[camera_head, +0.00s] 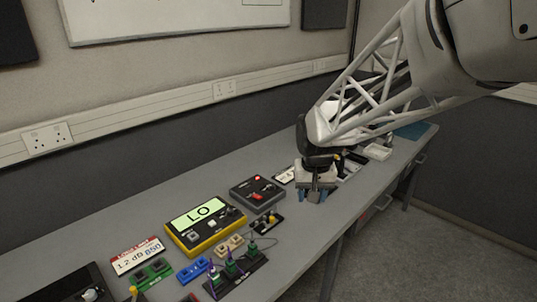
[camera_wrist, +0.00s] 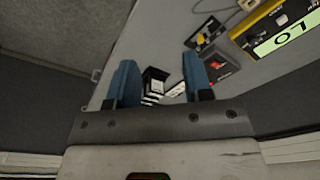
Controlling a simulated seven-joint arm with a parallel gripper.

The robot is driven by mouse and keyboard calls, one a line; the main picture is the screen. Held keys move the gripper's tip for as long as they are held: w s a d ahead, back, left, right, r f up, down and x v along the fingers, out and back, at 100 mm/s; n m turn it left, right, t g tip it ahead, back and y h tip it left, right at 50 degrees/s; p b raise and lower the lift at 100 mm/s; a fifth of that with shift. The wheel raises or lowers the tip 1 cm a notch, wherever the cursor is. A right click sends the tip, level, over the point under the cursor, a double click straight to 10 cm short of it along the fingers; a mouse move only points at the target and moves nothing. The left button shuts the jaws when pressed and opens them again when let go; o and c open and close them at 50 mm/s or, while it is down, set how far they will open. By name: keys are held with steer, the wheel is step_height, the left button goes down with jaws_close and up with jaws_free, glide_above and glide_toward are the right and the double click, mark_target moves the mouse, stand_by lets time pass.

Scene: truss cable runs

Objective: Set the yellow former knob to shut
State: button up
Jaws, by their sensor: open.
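A small black block with a yellow knob (camera_head: 271,217) sits on the bench, in front of the dark grey box. The yellow knob also shows in the wrist view (camera_wrist: 200,39), at the upper right. I cannot tell its setting at this size. My gripper (camera_head: 316,196) is over the bench's front part, to the right of the block and apart from it. In the wrist view its two blue fingers stand wide apart, and the gripper (camera_wrist: 160,72) is open with nothing held. Another small yellow piece (camera_head: 133,291) shows at the lower left of the head view.
A dark grey box with red controls (camera_head: 257,192) stands behind the block. Left of it are a yellow-framed meter reading LO (camera_head: 205,225), a blue block (camera_head: 193,270) and green connectors (camera_head: 230,268) with cables. A white tray (camera_head: 377,152) lies far right. Bare bench lies around (camera_head: 285,250).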

steer(key=w+a+f, duration=0.5)
steer(key=w+f, duration=0.2)
steer(key=w, duration=0.3)
steer(key=g, duration=0.1)
glide_above(272, 217)
step_height(272, 217, down, 9)
steer(key=shift+r, duration=0.1)
steer(key=shift+f, duration=3.9)
jaws_close()
